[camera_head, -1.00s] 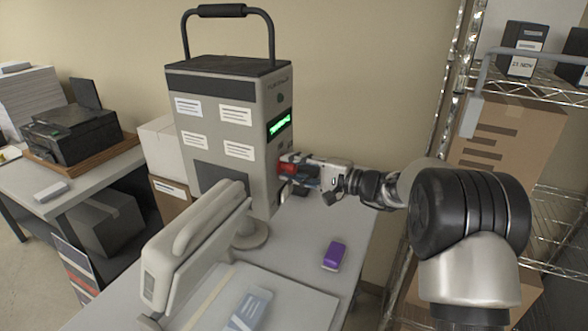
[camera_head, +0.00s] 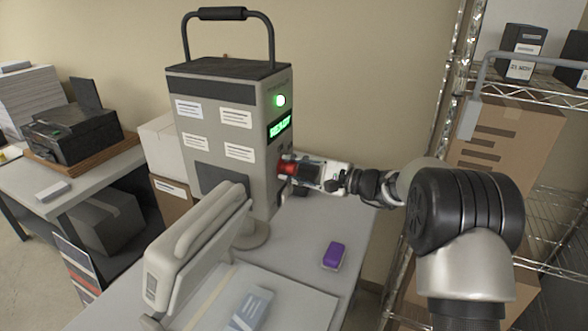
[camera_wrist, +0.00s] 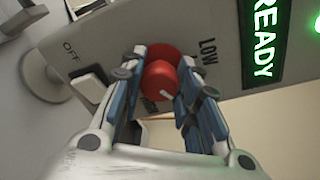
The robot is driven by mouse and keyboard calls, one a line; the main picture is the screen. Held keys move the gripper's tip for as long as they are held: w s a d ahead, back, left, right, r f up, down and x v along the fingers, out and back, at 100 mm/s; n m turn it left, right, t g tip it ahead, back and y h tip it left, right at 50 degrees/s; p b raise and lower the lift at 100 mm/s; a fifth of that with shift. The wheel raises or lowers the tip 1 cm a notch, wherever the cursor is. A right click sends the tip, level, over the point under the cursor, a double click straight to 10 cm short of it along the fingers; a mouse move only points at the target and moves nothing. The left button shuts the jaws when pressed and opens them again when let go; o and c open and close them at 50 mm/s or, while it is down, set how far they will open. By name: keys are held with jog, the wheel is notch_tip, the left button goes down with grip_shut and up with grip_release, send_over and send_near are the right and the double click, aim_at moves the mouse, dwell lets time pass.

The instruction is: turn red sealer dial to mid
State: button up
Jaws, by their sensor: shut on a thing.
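The red dial (camera_wrist: 159,80) is on the narrow side panel of the grey sealer (camera_head: 256,185). It also shows in the head view (camera_head: 287,167). My gripper (camera_wrist: 162,72) is shut on the dial, one finger on each side. A short white mark shows on the dial's face. The label LOW (camera_wrist: 208,52) is printed right of the dial in the wrist view. Another label below the dial is mostly hidden by a finger. The display (camera_wrist: 262,40) reads READY in green. A round lamp (camera_head: 280,101) above the display glows green.
A rocker switch (camera_wrist: 92,86) marked OFF sits close to my left finger in the wrist view. A long-armed press (camera_head: 195,245) stands in front of the sealer. A purple block (camera_head: 333,255) lies on the table. A wire shelf (camera_head: 540,95) stands at the right.

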jog(key=o, duration=1.1)
jog(key=shift+d, duration=0.1)
jog(key=v, duration=1.2)
jog(key=shift+r, duration=0.1)
